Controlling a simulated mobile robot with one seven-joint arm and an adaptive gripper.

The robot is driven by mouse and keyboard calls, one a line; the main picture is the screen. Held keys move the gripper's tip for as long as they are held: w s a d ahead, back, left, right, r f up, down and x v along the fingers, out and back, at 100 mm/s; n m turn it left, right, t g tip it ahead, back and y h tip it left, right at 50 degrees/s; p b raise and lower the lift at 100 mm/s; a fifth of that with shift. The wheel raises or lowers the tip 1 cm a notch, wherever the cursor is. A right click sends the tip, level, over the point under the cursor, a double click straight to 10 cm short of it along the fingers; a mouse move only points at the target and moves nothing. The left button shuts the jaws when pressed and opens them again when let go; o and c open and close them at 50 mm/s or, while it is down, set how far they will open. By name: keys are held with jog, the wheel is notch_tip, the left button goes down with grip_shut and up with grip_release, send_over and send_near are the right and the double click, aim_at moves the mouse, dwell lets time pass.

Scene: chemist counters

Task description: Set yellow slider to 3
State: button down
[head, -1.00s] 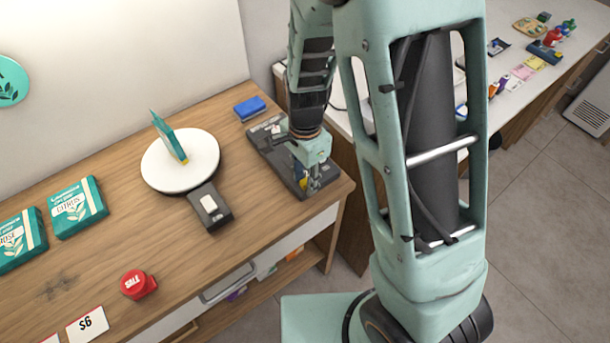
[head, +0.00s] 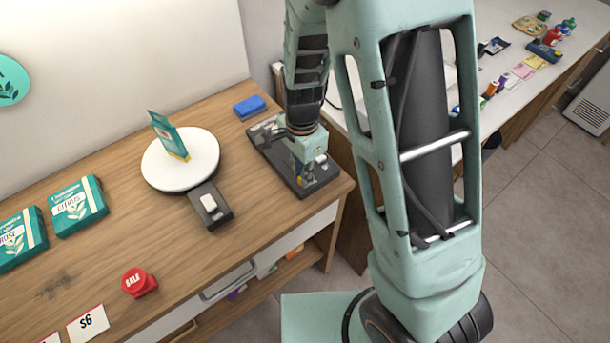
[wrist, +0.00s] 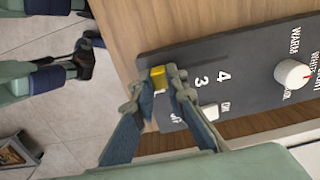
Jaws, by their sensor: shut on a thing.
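The yellow slider (wrist: 158,77) sits on a dark control panel (wrist: 240,62), between my fingertips in the wrist view. My gripper (wrist: 161,82) is shut on it. The printed digits 3 and 4 show to the right of the slider in that view; the fingers hide part of the scale, so the exact setting cannot be read. In the head view the panel (head: 264,137) lies at the right end of the wooden counter. My gripper (head: 300,180) is over its near part there, with a bit of yellow showing.
The panel also has a white knob (wrist: 292,73) and a white on/off switch (wrist: 208,112). A white turntable (head: 205,150) carries a teal box (head: 168,138); a switch box (head: 210,207) stands before it. A blue block (head: 250,107) lies behind the panel.

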aim_at(291, 170)
jog(key=w+a, duration=0.2)
jog(key=w, duration=0.1)
jog(key=w+a, duration=0.1)
jog(key=shift+w, duration=0.15)
jog(key=c, duration=1.9)
grip_release()
jog(key=shift+c, duration=0.2)
notch_tip(291, 170, up, 12)
